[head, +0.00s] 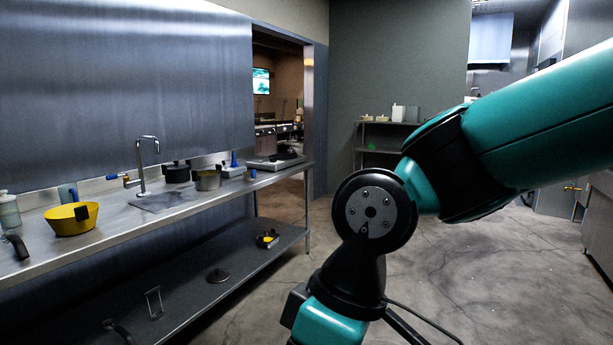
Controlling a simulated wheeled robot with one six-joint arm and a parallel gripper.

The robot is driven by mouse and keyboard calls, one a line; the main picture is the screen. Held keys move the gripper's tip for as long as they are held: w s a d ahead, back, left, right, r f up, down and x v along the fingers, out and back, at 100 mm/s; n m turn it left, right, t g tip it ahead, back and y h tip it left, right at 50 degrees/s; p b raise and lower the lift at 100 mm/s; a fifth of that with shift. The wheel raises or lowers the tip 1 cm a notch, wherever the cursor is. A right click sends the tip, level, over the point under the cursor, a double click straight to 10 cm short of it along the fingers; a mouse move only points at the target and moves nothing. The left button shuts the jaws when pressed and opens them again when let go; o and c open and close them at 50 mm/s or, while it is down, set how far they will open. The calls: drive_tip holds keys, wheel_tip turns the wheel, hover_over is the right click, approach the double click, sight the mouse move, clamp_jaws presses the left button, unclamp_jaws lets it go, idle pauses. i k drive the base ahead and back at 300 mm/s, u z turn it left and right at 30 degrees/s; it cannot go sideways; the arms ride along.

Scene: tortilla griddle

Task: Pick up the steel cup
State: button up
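A steel-coloured round vessel (208,181) stands upright on the steel counter (120,228), right of the sink tap. It looks like a cup or small pot. A much smaller cup-like thing (249,175) stands to its right, too small to make out clearly. I cannot tell for sure which one is the steel cup. My teal and black arm crosses the right half of the view and runs out at the bottom edge. My gripper is not in view, and nothing visible touches either vessel.
A yellow bowl (70,220), a bottle (9,211), a tap (142,165) and a black pot (177,173) stand on the counter. A flat appliance (273,162) is at its far end. The lower shelf (190,290) holds several utensils. Open floor lies right of the counter.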

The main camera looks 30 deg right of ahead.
sight(248, 175)
drive_tip(key=z, duration=0.55)
drive_tip(key=i, duration=0.5)
drive_tip(key=z, duration=0.7)
drive_tip(key=i, duration=3.7)
drive_tip(key=u, duration=1.05)
drive_tip(key=i, duration=1.15)
drive_tip(key=u, duration=1.1)
drive_tip(key=i, duration=0.35)
drive_tip(key=u, duration=0.1)
